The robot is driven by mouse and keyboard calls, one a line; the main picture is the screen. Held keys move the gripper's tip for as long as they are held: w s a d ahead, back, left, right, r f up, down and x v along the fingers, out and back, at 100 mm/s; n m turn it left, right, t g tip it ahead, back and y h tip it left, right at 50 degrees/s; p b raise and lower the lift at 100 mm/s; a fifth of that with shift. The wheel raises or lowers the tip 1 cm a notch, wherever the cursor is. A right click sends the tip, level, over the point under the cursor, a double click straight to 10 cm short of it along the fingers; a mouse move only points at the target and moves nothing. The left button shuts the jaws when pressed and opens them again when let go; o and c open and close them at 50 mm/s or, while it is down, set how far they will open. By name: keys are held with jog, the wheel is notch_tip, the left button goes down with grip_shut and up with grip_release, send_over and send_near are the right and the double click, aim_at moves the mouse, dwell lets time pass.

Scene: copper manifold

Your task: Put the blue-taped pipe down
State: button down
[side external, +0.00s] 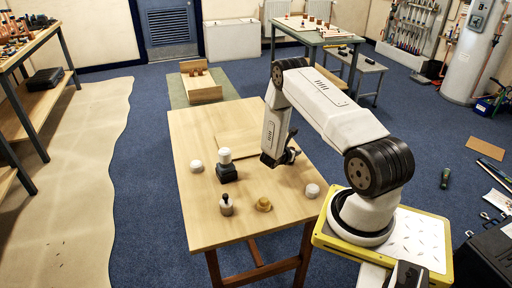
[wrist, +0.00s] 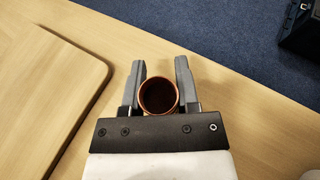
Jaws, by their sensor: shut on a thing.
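A copper pipe (wrist: 159,97) stands end-on to the wrist view, showing a round copper rim and a dark bore. No blue tape shows on it from this angle. My gripper (wrist: 160,66) is shut on the pipe, with one grey finger on each side of it. In the side external view my gripper (side external: 290,156) is low over the right part of the wooden table (side external: 190,222). The pipe cannot be made out there, and I cannot tell whether its lower end touches the table.
A raised wooden board (wrist: 38,95) lies left of my gripper. A black block (side external: 227,173) with a white cylinder, white caps (side external: 196,166) (side external: 312,190), a dark-topped fitting (side external: 226,206) and a yellow-brown piece (side external: 263,204) stand on the table. The table edge is close on the right.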

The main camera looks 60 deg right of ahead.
jog(key=shift+f, duration=0.1)
jog(key=shift+c, duration=1.7)
grip_release()
jog(key=shift+a, duration=0.1)
jog(key=v, duration=1.2)
